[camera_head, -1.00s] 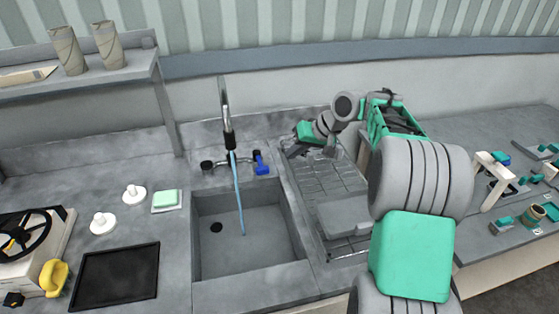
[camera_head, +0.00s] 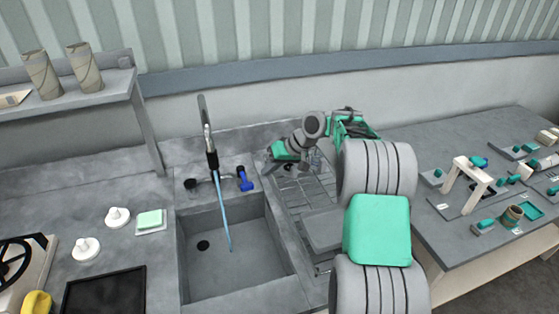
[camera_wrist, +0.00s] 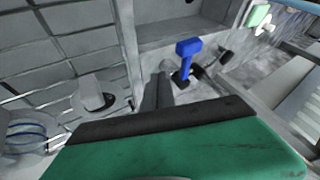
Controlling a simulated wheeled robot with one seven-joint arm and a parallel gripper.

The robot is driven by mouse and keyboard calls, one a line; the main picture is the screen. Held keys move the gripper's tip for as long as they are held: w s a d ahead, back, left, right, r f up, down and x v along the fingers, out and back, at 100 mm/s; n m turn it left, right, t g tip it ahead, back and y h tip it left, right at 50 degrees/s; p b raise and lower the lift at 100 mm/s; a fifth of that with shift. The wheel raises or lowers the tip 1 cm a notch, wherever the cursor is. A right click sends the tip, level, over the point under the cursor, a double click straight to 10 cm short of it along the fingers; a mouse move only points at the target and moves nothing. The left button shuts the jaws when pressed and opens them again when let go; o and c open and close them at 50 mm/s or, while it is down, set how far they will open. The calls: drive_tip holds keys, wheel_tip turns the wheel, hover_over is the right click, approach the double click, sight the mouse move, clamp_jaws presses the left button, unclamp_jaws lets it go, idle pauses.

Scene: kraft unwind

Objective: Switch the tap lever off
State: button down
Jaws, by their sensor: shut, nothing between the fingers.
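The tap (camera_head: 208,140) stands behind the sink, and a blue stream of water (camera_head: 222,205) falls from its spout into the basin. The blue tap lever (camera_head: 244,179) is on the right side of the tap base. It also shows in the wrist view (camera_wrist: 187,50), above and right of my fingers. My gripper (camera_head: 268,160) is just right of the lever, over the drying rack's back left corner. In the wrist view my gripper (camera_wrist: 157,88) is shut and empty, with the lever apart from the fingertips. The fingertips are small in the head view.
The sink basin (camera_head: 190,285) is empty apart from water. A wire drying rack (camera_head: 305,195) lies under my arm. A sponge (camera_head: 150,219) and white knobs are left of the sink. A shelf (camera_head: 100,97) with two rolls stands at back left.

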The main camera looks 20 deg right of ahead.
sight(243, 180)
drive_tip(key=a, duration=0.1)
drive_tip(key=a+f+p, duration=0.1)
drive_tip(key=a, duration=0.2)
drive_tip(key=shift+w+a+f, duration=0.15)
drive_tip(key=shift+w+a, duration=0.1)
drive_tip(key=shift+a, duration=0.05)
